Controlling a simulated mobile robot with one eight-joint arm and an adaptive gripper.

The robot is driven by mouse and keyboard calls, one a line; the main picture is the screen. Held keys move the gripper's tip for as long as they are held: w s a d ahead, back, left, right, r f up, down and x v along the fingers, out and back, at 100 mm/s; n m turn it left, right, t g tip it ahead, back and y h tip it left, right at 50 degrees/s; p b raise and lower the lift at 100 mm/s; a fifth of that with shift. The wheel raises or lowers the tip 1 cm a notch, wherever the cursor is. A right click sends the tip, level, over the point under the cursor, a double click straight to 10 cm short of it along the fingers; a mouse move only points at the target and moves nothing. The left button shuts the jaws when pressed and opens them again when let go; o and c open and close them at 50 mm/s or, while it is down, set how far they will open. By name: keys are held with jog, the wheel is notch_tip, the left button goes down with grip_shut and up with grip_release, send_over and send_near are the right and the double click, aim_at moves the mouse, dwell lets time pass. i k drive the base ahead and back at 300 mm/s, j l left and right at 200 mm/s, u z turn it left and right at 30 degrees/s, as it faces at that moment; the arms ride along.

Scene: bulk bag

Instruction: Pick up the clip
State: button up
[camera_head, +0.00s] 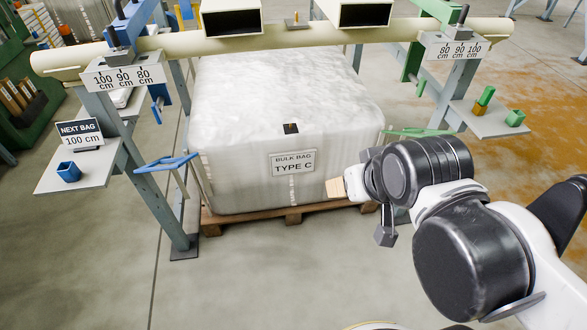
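I cannot tell for sure which thing is the clip. A small green piece (486,96) stands upright at a brown-orange block (480,109) on the right shelf and may be it. My gripper (360,207) is in front of the right part of the bulk bag (235,165), left of and below that shelf and apart from the green piece. A beige part shows at its left tip and a grey finger hangs lower right. My wrist hides much of it, so its opening is unclear. I see nothing clearly held.
A green cup (515,118) sits on the right shelf (494,125). Blue (167,162) and green arms flank the bag.

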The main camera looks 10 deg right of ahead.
aim_at(481, 108)
jog(key=z, duration=1.45)
jog(key=i+l+u, duration=0.3)
jog(key=l+u, duration=0.15)
jog(key=l, duration=0.5)
jog(key=i+l+u, duration=0.15)
jog(key=l+u, duration=0.3)
jog(key=l, duration=0.5)
jog(key=l+u, duration=0.5)
jog(key=l, duration=0.5)
